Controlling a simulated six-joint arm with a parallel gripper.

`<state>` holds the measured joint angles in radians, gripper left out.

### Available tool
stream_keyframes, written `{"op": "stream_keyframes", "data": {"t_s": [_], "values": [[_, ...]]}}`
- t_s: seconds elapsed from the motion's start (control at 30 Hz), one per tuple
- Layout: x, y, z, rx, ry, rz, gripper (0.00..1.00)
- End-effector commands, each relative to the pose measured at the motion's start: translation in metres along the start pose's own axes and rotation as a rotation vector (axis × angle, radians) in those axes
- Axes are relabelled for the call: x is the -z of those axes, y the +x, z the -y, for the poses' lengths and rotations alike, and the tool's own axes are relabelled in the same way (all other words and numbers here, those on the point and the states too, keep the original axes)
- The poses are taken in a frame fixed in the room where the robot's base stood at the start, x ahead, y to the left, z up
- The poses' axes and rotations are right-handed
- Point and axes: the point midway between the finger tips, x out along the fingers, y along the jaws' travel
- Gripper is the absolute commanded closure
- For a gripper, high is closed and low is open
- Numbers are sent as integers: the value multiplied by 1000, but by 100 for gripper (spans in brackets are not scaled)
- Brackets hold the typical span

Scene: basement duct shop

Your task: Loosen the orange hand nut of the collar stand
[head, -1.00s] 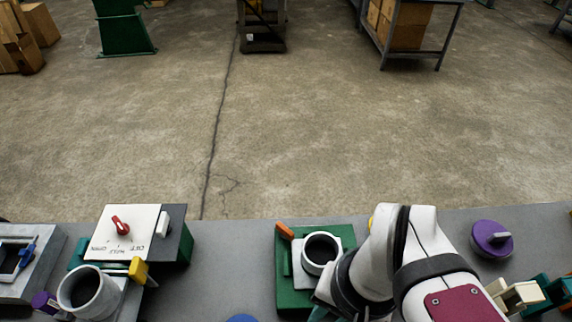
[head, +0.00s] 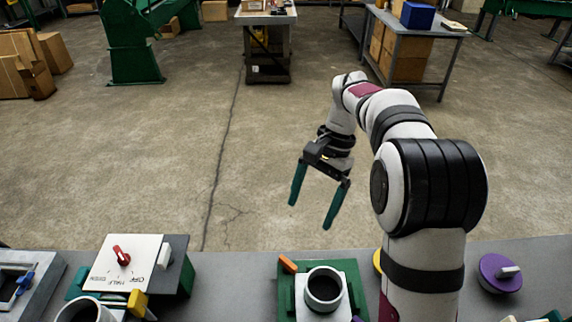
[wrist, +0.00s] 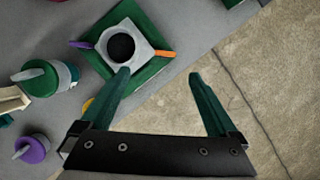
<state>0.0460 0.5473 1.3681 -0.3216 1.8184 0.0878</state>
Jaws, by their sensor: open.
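The collar stand has a green base (head: 286,294) and a pale block carrying a round grey collar (head: 325,289) with a dark bore. It stands at the bench's far edge, low in the head view. The orange hand nut (head: 288,264) sticks out at the block's far left corner; it also shows in the wrist view (wrist: 164,53). A purple part (wrist: 81,44) sticks out on the opposite side. My gripper (head: 311,214) is open and empty, raised with its teal fingers pointing down, apart from the stand. In the wrist view the nut appears beyond the gap between the fingertips (wrist: 160,74).
On the bench left of the stand is a box with a red switch (head: 123,257) and a grey cup with a yellow part (head: 137,302). A purple knob (head: 499,272) lies to the right. A green-lidded jar (wrist: 42,78) shows in the wrist view.

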Motion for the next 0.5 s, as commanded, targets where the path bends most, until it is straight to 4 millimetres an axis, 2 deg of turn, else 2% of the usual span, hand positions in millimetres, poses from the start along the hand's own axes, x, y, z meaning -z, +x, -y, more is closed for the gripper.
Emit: {"op": "stream_keyframes", "data": {"t_s": [0.03,0.1,0.27,0.5], "values": [[11,6,8,-3,15,13,5],[20,10,14,-4,28,23,5],[22,33,15,-7,32,28,5],[19,104,14,-8,32,28,5]]}}
